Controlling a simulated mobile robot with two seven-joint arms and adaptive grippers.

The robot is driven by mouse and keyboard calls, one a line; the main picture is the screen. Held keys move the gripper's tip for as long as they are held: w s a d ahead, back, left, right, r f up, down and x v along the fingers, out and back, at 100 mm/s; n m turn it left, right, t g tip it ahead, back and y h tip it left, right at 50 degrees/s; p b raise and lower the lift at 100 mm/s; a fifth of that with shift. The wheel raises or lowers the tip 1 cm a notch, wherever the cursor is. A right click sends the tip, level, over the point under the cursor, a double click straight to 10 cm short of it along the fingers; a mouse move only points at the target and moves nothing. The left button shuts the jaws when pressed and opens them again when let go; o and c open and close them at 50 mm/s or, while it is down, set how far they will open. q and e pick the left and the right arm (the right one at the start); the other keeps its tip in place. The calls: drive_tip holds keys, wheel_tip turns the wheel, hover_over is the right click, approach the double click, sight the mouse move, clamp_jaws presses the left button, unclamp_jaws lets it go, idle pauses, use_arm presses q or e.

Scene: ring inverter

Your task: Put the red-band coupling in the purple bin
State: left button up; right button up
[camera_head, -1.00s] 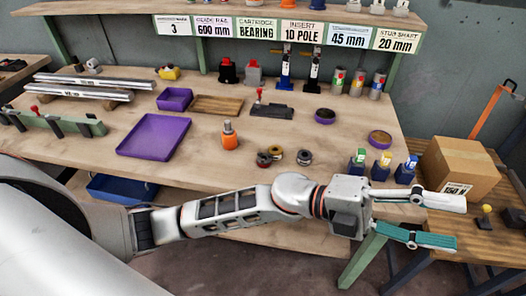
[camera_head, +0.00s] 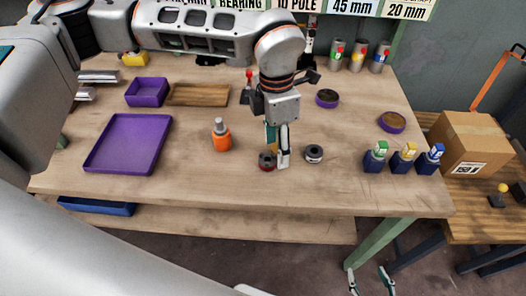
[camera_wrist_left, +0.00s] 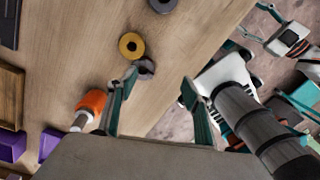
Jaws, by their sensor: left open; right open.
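My left gripper (camera_head: 277,153) points down over the couplings, with its fingers apart and nothing visible between them in the left wrist view (camera_wrist_left: 160,82). The dark coupling with a red band (camera_head: 267,163) stands on the bench at the fingertips; contact is unclear. In the left wrist view a dark coupling, apparently this one (camera_wrist_left: 147,68), is partly hidden by a finger. A yellow coupling (camera_wrist_left: 131,45) stands close by, mostly hidden in the head view. A grey-black coupling (camera_head: 314,153) stands to the right. A large shallow purple bin (camera_head: 119,165) lies left. My right gripper (camera_head: 369,283) is open, low beyond the bench.
An orange bottle (camera_head: 221,136) stands between the couplings and the large bin. Blue holders (camera_head: 403,160) stand right. Round purple dishes (camera_head: 327,98) lie behind. The bench front is clear.

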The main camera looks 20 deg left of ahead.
sight(267, 156)
use_arm(q)
drive_tip(key=shift+w+a+f+y, duration=0.15)
drive_tip(key=shift+w+a+f, duration=0.25)
drive_tip(key=shift+a+f, duration=0.15)
drive_tip(key=shift+w+a+f+y, duration=0.15)
drive_tip(key=shift+w+a+f, duration=0.3)
drive_tip(key=shift+a, duration=0.15)
drive_tip(key=f, duration=0.5)
drive_tip(key=shift+s+a, duration=0.15)
drive_tip(key=shift+a, duration=0.05)
clamp_jaws()
wheel_tip(267, 156, up, 20)
drive_tip(key=shift+p, duration=0.35)
